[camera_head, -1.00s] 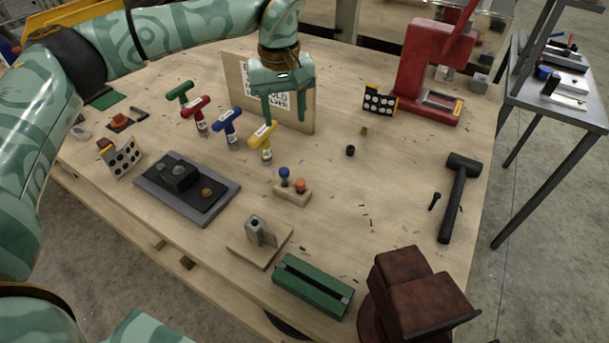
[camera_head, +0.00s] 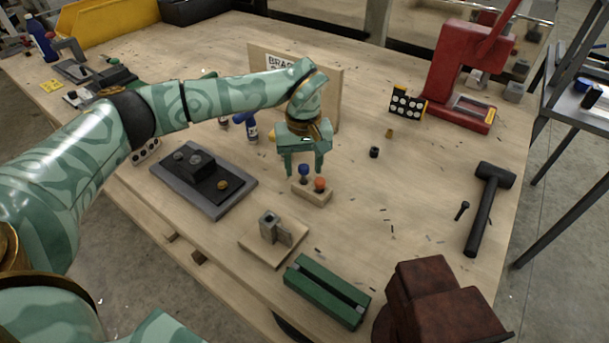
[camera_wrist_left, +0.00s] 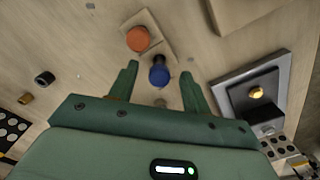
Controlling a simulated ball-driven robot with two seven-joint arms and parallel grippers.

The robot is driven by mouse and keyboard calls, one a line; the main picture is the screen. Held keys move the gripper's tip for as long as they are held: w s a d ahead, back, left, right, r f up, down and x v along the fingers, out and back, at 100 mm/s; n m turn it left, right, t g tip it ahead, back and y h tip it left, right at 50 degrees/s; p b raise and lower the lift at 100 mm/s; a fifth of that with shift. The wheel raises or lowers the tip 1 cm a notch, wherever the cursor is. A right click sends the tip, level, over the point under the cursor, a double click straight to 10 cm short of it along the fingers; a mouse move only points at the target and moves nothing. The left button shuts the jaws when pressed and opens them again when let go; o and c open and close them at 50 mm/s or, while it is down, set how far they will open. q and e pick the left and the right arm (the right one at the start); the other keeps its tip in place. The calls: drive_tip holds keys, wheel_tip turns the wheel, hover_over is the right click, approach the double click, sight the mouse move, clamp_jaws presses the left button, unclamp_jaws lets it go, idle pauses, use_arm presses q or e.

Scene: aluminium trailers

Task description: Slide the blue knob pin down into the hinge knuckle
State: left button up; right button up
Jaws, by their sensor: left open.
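The blue knob pin (camera_head: 303,170) stands in a small wooden block (camera_head: 312,197) beside an orange knob pin (camera_head: 320,184). The hinge knuckle (camera_head: 269,227) is a grey metal piece with a hole in its top, upright on a wooden base (camera_head: 262,248) nearer to me. My left gripper (camera_head: 305,173) is open, pointing down over the block. In the left wrist view the blue knob (camera_wrist_left: 159,75) lies between and just beyond the fingertips (camera_wrist_left: 159,80), apart from both; the orange knob (camera_wrist_left: 138,39) is further out. My right gripper is not in view.
A green channel block (camera_head: 327,291) and a rusty brown block (camera_head: 440,303) stand at the front. A grey plate with a black fixture (camera_head: 205,178) lies left. A hammer (camera_head: 487,205) and red press (camera_head: 455,70) are at right.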

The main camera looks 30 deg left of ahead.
use_arm(q)
drive_tip(key=shift+f, duration=0.6)
drive_tip(key=shift+r, duration=0.1)
drive_tip(key=shift+c, duration=0.2)
drive_tip(key=c, duration=1)
